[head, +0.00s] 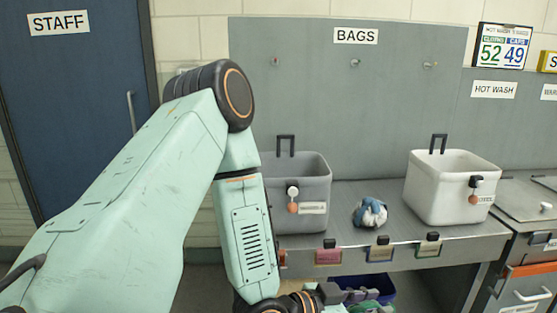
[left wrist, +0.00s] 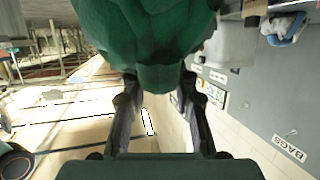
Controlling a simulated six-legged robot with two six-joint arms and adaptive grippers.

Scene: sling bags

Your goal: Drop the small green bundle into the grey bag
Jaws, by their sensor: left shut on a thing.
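The grey bag (head: 305,170) is an open-topped box-like bag with a dark handle, standing on the bench just right of my left arm. My left gripper (head: 335,295) is low at the bottom edge of the head view, below the bench front. In the left wrist view its fingers (left wrist: 160,88) are shut on the dark green bundle (left wrist: 150,35), which fills the top of that view. In the head view some green (head: 372,306) shows at the gripper over a blue crate; I cannot tell whether it is the held bundle. My right gripper is not in view.
A white bag (head: 450,195) stands further right on the bench (head: 400,220). A blue-and-white bundle (head: 370,212) lies between the two bags. A dark blue crate (head: 385,284) sits under the bench. Small coloured tags hang along the bench front.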

